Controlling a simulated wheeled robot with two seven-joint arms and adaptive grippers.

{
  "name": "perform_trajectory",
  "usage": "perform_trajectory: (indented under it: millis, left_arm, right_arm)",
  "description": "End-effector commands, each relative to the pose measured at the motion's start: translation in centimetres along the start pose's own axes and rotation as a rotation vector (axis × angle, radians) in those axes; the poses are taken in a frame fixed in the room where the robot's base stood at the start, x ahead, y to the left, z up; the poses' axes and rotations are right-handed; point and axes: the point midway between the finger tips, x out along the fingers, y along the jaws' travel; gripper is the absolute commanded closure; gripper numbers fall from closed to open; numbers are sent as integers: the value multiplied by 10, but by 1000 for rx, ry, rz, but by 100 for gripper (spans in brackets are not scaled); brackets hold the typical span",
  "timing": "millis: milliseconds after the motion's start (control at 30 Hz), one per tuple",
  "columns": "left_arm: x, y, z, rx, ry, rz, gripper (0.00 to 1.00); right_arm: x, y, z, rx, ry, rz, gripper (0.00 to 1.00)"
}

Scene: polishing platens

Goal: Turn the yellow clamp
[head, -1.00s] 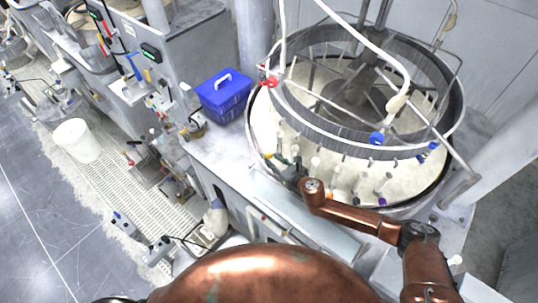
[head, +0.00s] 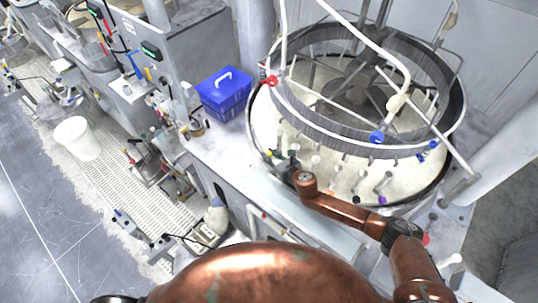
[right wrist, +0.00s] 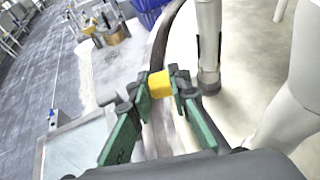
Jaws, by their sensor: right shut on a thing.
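The yellow clamp (right wrist: 160,84) is a small yellow block in the right wrist view, at the near rim of the round polishing platen (head: 350,185). My right gripper (right wrist: 161,88) has green fingers on both sides of it and is shut on it. In the head view the right gripper (head: 280,160) reaches the platen's near left rim, and the clamp is small and mostly hidden there. My left gripper is not in view.
A blue box (head: 223,93) with a white handle stands on the grey bench left of the platen. Several upright pegs stand inside the rim. A white hose (head: 370,48) hangs over the platen. A white bucket (head: 76,139) stands at the left.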

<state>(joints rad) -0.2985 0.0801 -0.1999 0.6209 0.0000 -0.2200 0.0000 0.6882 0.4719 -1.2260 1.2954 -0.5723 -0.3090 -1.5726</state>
Motion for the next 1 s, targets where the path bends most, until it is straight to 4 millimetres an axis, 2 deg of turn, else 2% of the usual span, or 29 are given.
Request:
perform_trajectory:
  millis: [500, 1000]
  left_arm:
    - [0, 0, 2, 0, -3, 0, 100]
    - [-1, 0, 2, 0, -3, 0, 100]
  right_arm:
    - [3, 8, 9, -6, 55, 17, 100]
    - [1, 4, 4, 0, 121, 7, 100]
